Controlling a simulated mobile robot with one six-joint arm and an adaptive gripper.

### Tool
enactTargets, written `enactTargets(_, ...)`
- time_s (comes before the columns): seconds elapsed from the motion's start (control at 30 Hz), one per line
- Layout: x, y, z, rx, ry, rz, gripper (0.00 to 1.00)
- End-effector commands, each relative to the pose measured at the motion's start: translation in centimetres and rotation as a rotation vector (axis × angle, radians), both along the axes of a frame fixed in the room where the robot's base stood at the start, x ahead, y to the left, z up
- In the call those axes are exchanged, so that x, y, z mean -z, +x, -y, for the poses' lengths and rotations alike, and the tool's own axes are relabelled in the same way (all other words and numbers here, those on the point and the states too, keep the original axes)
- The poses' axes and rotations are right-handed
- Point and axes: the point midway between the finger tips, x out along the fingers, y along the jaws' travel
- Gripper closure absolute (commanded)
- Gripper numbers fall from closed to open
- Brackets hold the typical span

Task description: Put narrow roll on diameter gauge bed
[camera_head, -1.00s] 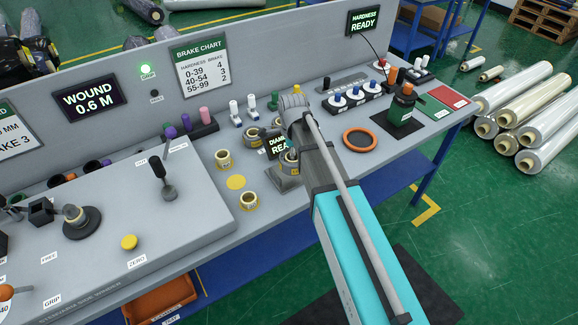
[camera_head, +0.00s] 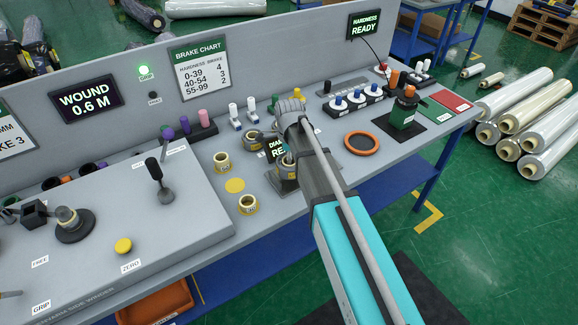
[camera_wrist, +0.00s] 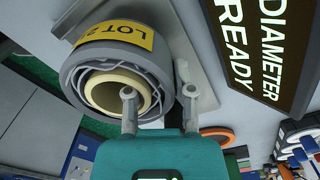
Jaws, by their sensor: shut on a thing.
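The narrow roll, with a grey wrap, a pale core and a yellow LOT 2 label, fills the upper left of the wrist view (camera_wrist: 118,75). In the head view the roll (camera_head: 285,170) shows partly behind my arm. My gripper (camera_wrist: 159,95) is shut on its wall, one finger over the core opening and the other outside the wrap. The grey diameter gauge bed (camera_head: 283,186) is under the roll in the head view. I cannot tell whether the roll rests fully on it. The DIAMETER READY screen (camera_wrist: 262,45) stands close beside it.
Two other small rolls (camera_head: 222,162) (camera_head: 247,204) stand left of the gauge, near a yellow disc (camera_head: 235,185). Another roll (camera_head: 253,138) is just behind. The back panel (camera_head: 120,130) bounds the bench.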

Motion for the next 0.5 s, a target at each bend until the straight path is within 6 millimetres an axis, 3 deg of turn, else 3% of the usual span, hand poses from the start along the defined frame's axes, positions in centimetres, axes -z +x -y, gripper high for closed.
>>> enactTargets(0.2, 2.3, -0.1, 0.0, 0.000, 0.000, 0.000, 1.00)
enactTargets(0.5, 2.7, -0.1, 0.1, 0.000, 0.000, 0.000, 1.00)
